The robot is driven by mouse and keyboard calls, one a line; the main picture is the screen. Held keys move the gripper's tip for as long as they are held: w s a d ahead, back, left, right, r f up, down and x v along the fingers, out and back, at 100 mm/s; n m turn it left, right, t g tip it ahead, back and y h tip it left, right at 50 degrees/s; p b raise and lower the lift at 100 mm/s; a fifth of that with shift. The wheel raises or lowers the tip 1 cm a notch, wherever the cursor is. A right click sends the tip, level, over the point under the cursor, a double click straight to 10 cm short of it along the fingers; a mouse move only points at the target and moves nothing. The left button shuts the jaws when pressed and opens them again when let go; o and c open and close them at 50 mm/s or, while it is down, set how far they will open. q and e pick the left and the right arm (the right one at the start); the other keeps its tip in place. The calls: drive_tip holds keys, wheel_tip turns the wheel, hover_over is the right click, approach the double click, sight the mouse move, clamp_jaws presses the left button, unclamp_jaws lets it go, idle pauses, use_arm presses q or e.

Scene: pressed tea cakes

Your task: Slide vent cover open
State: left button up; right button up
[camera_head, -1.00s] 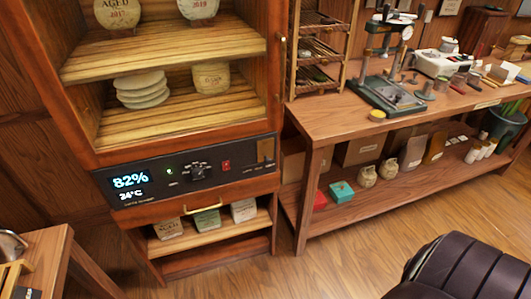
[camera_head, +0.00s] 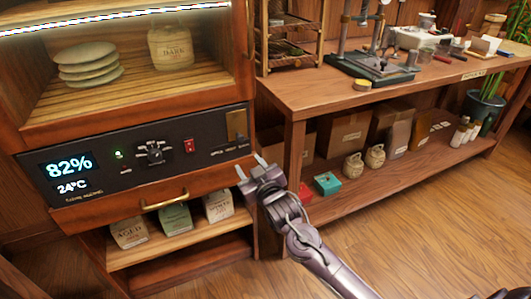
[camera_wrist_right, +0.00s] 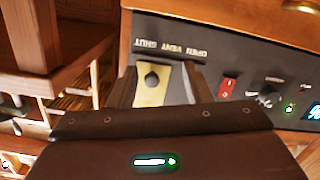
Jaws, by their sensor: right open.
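The vent cover is a small brass plate (camera_head: 236,124) at the right end of the cabinet's black control panel (camera_head: 90,160). In the right wrist view the vent cover (camera_wrist_right: 151,92) shows upside down, with a dark round spot on it and the label "OPEN VENT SHUT" beside it. My right gripper (camera_head: 251,166) is open and empty, just below and in front of the panel's right end. In the wrist view its fingers (camera_wrist_right: 160,67) appear on either side of the plate; whether they touch it I cannot tell. My left gripper is not in view.
The panel also bears a red switch (camera_head: 189,146), a dark knob (camera_head: 154,153) and a lit display (camera_head: 68,170). A drawer handle (camera_head: 164,200) sticks out below. The workbench (camera_head: 300,100) stands close on the right. Floor at the lower right is clear.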

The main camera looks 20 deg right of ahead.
sight(241, 140)
drive_tip(key=shift+t, duration=0.5)
drive_tip(key=w+r, duration=0.1)
drive_tip(key=w, duration=0.1)
drive_tip(key=w+r, duration=0.1)
drive_tip(key=w, duration=0.2)
drive_tip(key=w+r+b, duration=0.1)
drive_tip(key=w+r, duration=0.1)
drive_tip(key=shift+w+d+r, duration=0.1)
drive_tip(key=shift+w+d, duration=0.05)
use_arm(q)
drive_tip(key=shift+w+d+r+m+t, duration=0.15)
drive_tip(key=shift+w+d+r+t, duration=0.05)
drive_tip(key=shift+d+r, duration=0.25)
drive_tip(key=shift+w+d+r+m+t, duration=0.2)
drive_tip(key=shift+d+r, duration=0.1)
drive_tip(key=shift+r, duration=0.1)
use_arm(e)
clamp_jaws()
